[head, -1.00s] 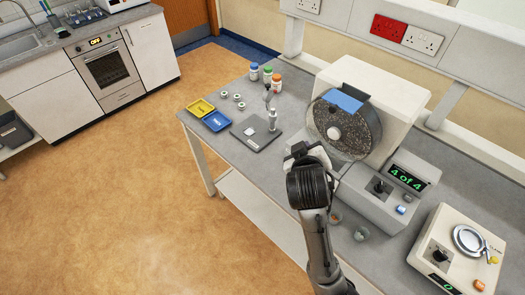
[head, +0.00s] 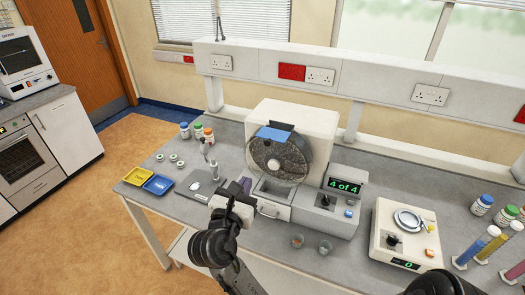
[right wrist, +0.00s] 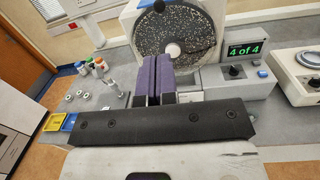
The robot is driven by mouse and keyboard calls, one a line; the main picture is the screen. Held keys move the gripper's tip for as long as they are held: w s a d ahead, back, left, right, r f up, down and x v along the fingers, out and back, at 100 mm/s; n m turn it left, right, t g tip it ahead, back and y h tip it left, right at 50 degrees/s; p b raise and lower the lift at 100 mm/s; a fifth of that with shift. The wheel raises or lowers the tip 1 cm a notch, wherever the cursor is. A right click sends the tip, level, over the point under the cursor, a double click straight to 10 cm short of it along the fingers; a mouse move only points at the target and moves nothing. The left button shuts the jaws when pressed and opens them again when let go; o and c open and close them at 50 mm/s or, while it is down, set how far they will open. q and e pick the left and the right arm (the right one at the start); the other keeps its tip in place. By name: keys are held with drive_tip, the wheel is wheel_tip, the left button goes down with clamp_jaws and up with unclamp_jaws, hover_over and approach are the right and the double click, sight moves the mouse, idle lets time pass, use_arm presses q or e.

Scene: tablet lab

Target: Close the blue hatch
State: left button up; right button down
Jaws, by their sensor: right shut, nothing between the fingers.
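The blue hatch (head: 274,134) is a flat blue panel at the top of the round, speckled drum (head: 283,165) on the white machine (head: 318,122). I cannot tell for sure whether it is fully closed. My right gripper (head: 244,186) is at the drum's lower left in the head view, apart from the hatch. In the right wrist view its two purple fingers (right wrist: 153,80) are together with nothing between them, pointing towards the drum (right wrist: 195,45). That view cuts off the drum's top. My left gripper is not in view.
A control box (head: 330,205) reading "4 of 4" and a cream instrument (head: 402,235) stand right of the drum. A small stand (head: 205,185), yellow tray (head: 140,176), blue tray (head: 158,185) and several bottles stand left. Two small cups (head: 298,241) are in front.

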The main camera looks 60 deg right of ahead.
sight(266, 144)
use_arm(q)
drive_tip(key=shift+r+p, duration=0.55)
drive_tip(key=shift+p, duration=0.05)
use_arm(e)
drive_tip(key=shift+n, duration=0.3)
drive_tip(key=d, duration=0.4)
drive_tip(key=w+d, duration=0.1)
drive_tip(key=d, duration=0.4)
drive_tip(key=w+d, duration=0.1)
drive_tip(key=d, duration=0.3)
drive_tip(key=shift+w+d+r, duration=0.25)
drive_tip(key=shift+d+r, duration=0.1)
drive_tip(key=shift+r, duration=0.05)
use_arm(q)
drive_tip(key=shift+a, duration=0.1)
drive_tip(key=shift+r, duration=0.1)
use_arm(e)
drive_tip(key=shift+w, duration=0.1)
